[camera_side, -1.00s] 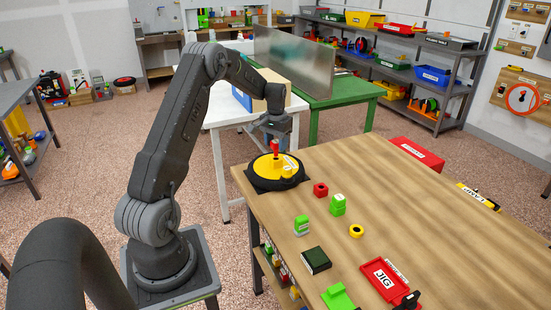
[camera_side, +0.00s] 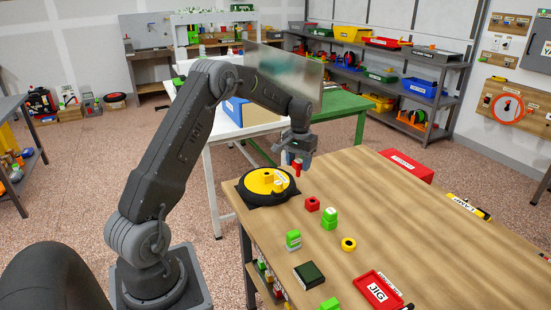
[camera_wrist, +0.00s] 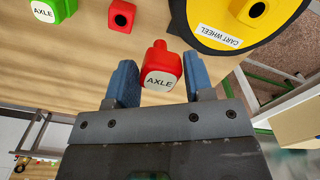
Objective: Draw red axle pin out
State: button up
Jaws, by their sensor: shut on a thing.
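The red axle pin (camera_wrist: 160,68), labelled AXLE, is between the two blue fingers of my gripper (camera_wrist: 160,82) in the wrist view. My gripper is shut on it. In the side view my gripper (camera_side: 297,155) holds the red pin (camera_side: 297,168) beside the wheel, on its right. The cart wheel (camera_side: 256,182) is a yellow disc with a black rim, lying flat at the table's far left corner. In the wrist view the wheel (camera_wrist: 275,25) is at the upper right, apart from the pin, and its hub hole looks dark and empty.
A red block with a hole (camera_side: 312,204) and green blocks (camera_side: 329,220) stand near the wheel. A yellow ring (camera_side: 348,244), a dark green box (camera_side: 309,274) and a red JIG tray (camera_side: 377,290) are nearer the front. The table's right middle is clear.

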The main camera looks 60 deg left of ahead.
jog(key=w+d, duration=0.2)
jog(key=d, duration=0.3)
jog(key=shift+w+d+r, duration=0.15)
jog(key=shift+w+d, duration=0.1)
jog(key=shift+d, duration=0.05)
jog(key=shift+f, duration=2.95)
jog(key=shift+f, duration=2)
jog(key=o, duration=1.1)
notch_tip(320, 180, up, 14)
jog(key=shift+f, duration=0.1)
